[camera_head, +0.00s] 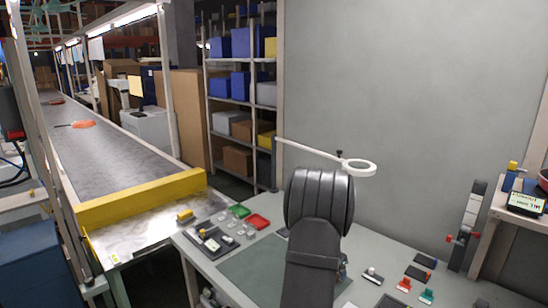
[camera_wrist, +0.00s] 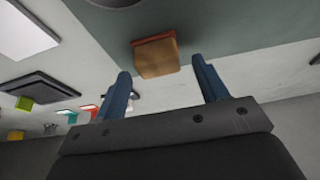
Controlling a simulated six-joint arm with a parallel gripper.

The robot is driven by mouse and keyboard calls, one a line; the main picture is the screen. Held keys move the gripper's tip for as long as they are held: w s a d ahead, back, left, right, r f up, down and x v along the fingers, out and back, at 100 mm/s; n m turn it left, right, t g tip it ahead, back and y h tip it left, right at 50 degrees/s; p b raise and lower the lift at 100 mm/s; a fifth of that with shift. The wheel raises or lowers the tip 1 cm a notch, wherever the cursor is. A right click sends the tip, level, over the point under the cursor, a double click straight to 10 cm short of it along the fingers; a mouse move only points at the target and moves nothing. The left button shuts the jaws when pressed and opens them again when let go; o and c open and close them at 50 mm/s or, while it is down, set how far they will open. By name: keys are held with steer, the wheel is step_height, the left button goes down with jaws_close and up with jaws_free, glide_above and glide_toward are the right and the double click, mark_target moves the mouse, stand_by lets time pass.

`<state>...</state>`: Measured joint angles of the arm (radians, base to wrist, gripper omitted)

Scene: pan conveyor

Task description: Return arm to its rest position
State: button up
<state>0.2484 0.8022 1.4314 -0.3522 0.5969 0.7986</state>
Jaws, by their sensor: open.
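My arm rises over the workbench (camera_head: 265,265) in the head view, and its dark links hide my gripper there. In the wrist view my gripper (camera_wrist: 161,74) has two blue fingers spread apart, with nothing held between them. A tan block-like thing with a reddish edge (camera_wrist: 156,58) shows beyond the fingertips, apart from them; I cannot tell what it is. On the conveyor (camera_head: 115,155) lies an orange pan (camera_head: 83,124) with a dark handle, and a second orange pan (camera_head: 55,101) lies farther back.
A yellow barrier (camera_head: 140,198) crosses the conveyor's near end. A white ring lamp (camera_head: 359,167) reaches over the bench behind my arm. Several small tools lie at the right. A grey wall (camera_head: 420,90) closes the back.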

steer(key=shift+r, duration=0.3)
steer(key=shift+f, duration=0.1)
